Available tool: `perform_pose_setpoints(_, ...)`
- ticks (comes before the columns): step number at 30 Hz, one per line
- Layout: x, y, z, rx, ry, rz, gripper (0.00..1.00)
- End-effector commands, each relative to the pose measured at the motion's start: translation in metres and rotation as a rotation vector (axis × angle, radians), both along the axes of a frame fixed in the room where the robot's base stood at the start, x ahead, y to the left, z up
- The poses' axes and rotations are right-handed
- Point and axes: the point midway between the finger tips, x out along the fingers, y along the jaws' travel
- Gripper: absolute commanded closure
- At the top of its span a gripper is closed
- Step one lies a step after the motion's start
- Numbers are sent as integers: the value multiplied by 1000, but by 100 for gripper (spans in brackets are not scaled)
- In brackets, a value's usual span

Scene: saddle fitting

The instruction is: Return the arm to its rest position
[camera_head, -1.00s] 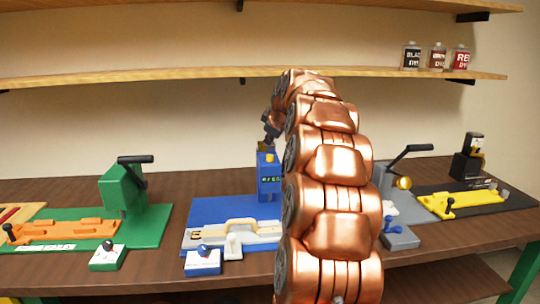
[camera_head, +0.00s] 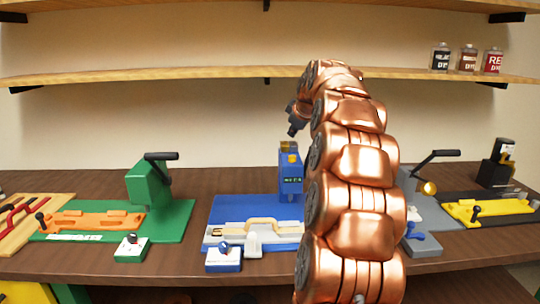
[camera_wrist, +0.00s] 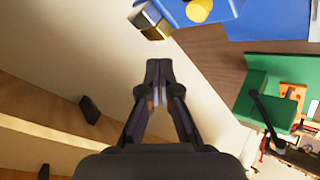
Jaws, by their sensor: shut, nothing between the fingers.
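My copper arm rises through the middle of the head view and bends over at the top, near the lower shelf's height. My gripper (camera_head: 292,130) shows as a small dark shape at the left of the arm's top, above the blue device (camera_head: 291,172) and apart from it. In the wrist view my gripper (camera_wrist: 158,68) has its fingertips together with nothing between them. The blue device with its yellow knob (camera_wrist: 199,10) shows at the top of the wrist view, beyond the fingertips. Much of the bench right of centre is hidden behind my arm.
The brown bench (camera_head: 185,260) carries a green station (camera_head: 150,187), a blue mat (camera_head: 225,208) with a cream-handled fixture, and a yellow fixture (camera_head: 475,208). Dye bottles (camera_head: 467,59) stand on the lower shelf (camera_head: 200,76). The wall space left of my arm is clear.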

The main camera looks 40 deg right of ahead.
Motion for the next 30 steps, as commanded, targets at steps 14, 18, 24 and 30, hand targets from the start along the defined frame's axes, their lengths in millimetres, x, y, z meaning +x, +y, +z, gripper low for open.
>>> perform_pose_setpoints(14, 3, 61, -11, 87, 41, 25, 100)
perform_pose_setpoints(18, -6, 137, -27, 192, 106, 40, 100)
perform_pose_setpoints(24, -44, 238, -55, 318, 232, 32, 100)
perform_pose_setpoints(30, -103, 320, -86, 408, 372, -9, 100)
